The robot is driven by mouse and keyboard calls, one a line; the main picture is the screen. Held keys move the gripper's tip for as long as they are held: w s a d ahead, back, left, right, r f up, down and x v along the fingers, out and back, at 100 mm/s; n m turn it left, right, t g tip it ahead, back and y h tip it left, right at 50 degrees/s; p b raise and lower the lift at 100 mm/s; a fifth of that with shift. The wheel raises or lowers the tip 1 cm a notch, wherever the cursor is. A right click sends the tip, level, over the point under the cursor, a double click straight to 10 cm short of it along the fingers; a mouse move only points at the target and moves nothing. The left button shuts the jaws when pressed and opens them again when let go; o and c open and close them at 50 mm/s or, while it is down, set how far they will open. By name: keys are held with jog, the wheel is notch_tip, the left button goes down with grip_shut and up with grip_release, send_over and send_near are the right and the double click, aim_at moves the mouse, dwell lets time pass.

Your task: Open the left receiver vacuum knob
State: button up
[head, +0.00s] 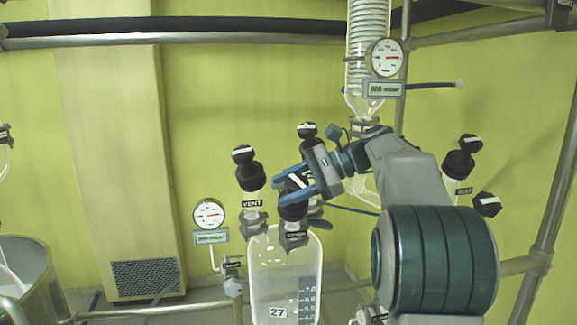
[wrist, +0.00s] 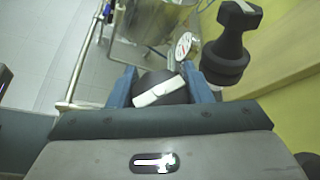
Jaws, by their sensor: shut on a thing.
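The left receiver (head: 284,275) is a clear glass vessel with a scale and a "27" tag, at the lower middle of the head view. A black knob (head: 293,211) stands on its top above a small label that I cannot read clearly. My gripper (head: 290,187), with blue fingers, is shut on this knob from above right. In the wrist view, the knob's top with its white bar (wrist: 160,91) sits between the two fingers, the bar lying slightly tilted. The fingers hide part of the knob in the head view.
A black VENT knob (head: 249,175) stands close left of my gripper, and another black knob (head: 307,131) is just behind. A pressure gauge (head: 208,214) is at the left. Black knobs (head: 458,162) are also on the right, beyond my arm. A metal rail (wrist: 75,75) runs along the left in the wrist view.

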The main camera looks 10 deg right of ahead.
aim_at(304, 179)
jog(key=shift+s+n+g+p, duration=0.1)
jog(key=shift+n+g+p, duration=0.5)
jog(key=shift+p, duration=0.2)
jog(key=shift+f+h, duration=0.1)
jog(key=shift+h, duration=0.2)
jog(key=o, duration=1)
jog(key=shift+v, duration=3.75)
